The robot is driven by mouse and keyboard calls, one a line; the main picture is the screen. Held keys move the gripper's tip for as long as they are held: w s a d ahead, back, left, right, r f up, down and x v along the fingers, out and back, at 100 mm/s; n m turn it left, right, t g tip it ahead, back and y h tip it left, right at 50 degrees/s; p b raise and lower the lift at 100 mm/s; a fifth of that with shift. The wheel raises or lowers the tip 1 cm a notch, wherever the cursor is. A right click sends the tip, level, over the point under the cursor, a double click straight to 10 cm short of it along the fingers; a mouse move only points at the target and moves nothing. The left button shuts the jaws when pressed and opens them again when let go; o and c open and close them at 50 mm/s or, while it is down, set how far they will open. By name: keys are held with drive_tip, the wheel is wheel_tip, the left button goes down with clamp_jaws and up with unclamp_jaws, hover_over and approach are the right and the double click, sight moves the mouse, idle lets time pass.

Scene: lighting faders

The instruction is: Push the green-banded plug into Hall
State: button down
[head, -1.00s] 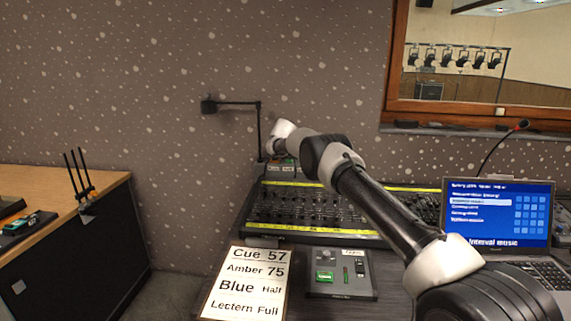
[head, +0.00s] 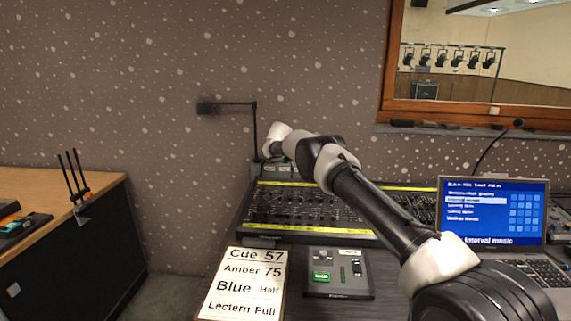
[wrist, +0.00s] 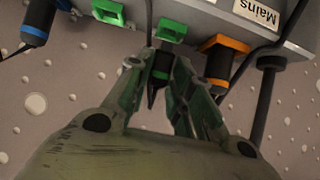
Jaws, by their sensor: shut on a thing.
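The plug with a green band (wrist: 160,72) is between the fingertips of my gripper (wrist: 160,80) in the wrist view, and my gripper is shut on it. Its front end points at a green socket (wrist: 172,30) on a grey box; I cannot tell whether the end has entered it. Another green socket (wrist: 110,13) is to the left and looks empty. The name Hall is not readable on any socket. In the head view my gripper is hidden behind my wrist, at the far left end of the desk.
A black plug (wrist: 267,95) with a cable is farther right. A blue-banded plug (wrist: 37,25) is at left. The fader desk (head: 310,208) lies below my arm.

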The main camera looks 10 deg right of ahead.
drive_tip(key=shift+f, duration=1.25)
idle(1.8)
drive_tip(key=c, duration=1.3)
unclamp_jaws()
drive_tip(key=shift+o, duration=0.6)
drive_tip(key=shift+r, duration=0.1)
drive_tip(key=shift+c, duration=1)
drive_tip(key=shift+r, duration=0.15)
drive_tip(key=shift+s+r, duration=0.2)
drive_tip(key=shift+s, duration=0.05)
drive_tip(key=v, duration=0.6)
drive_tip(key=shift+s+a+r, duration=0.1)
drive_tip(key=shift+r, duration=0.05)
